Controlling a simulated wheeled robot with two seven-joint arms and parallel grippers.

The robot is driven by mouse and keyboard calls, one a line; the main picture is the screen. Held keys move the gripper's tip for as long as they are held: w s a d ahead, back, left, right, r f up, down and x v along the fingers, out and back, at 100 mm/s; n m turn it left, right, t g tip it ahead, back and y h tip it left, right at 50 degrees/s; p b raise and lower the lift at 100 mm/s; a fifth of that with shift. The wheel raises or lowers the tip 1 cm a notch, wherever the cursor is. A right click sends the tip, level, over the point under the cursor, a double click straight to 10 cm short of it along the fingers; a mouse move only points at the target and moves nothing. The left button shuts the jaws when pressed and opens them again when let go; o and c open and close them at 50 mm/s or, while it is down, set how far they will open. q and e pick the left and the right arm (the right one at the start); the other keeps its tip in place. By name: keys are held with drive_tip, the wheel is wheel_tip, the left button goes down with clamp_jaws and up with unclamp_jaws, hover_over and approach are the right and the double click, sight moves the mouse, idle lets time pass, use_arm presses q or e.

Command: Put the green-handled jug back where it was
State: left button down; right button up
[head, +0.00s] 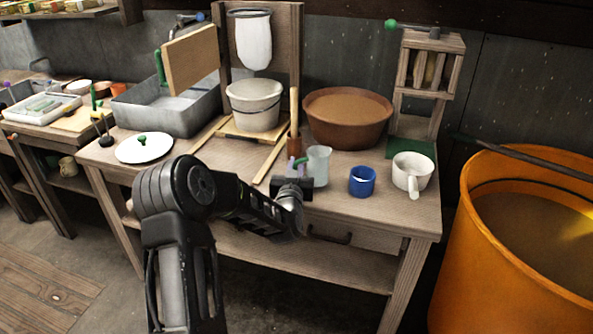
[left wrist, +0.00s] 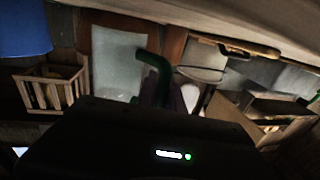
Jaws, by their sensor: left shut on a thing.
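The green-handled jug (head: 319,166) is a clear, pale beaker near the front middle of the wooden bench (head: 240,164). It looks upright; I cannot tell whether its base touches the bench top. My left gripper (head: 297,168) is at its left side, shut on the green handle. In the left wrist view the jug (left wrist: 115,62) shows as a pale body with its bent green handle (left wrist: 152,62) at the jaws, which are mostly dark and hidden. My right gripper is not in view.
A blue cup (head: 362,181) and a white mug (head: 412,173) stand right of the jug. A brown basin (head: 347,120) is behind it. A white bucket (head: 254,104) stands under a hanging cloth bag (head: 253,42). A white lid (head: 144,149) lies left. An orange barrel (head: 515,265) stands right.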

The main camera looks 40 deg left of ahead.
use_arm(q)
drive_tip(key=shift+f, duration=0.9)
drive_tip(key=shift+f+b, duration=0.2)
drive_tip(key=shift+b, duration=0.1)
drive_tip(key=c, duration=1.5)
unclamp_jaws()
drive_tip(key=shift+o, duration=0.2)
